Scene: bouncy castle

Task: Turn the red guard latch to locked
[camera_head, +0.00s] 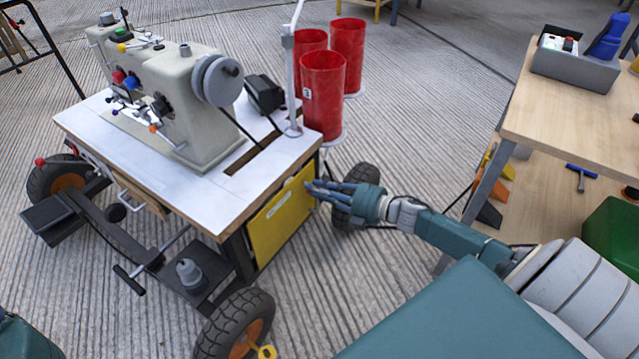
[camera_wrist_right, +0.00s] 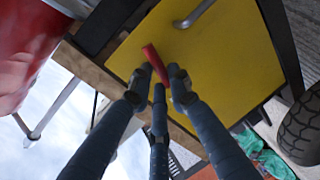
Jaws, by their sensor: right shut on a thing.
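The red guard latch (camera_wrist_right: 154,62) is a short red bar on the yellow guard panel (camera_wrist_right: 225,65), slanted in the right wrist view. The yellow panel (camera_head: 280,222) also shows in the head view, on the side of the sewing machine table. My right gripper (camera_head: 312,187) reaches it from the right, at its upper right edge. In the wrist view its fingers (camera_wrist_right: 158,82) are closed around the latch's lower part. The latch is hidden behind the fingers in the head view. No lock marking is readable. My left gripper is not in view.
A sewing machine (camera_head: 175,90) stands on the white wheeled table (camera_head: 85,122). Red cylinders (camera_head: 322,95) stand behind the gripper, and a black wheel (camera_head: 352,195) is close beside it. A grey handle (camera_wrist_right: 197,12) sits near the latch. A wooden workbench (camera_head: 570,115) stands at right.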

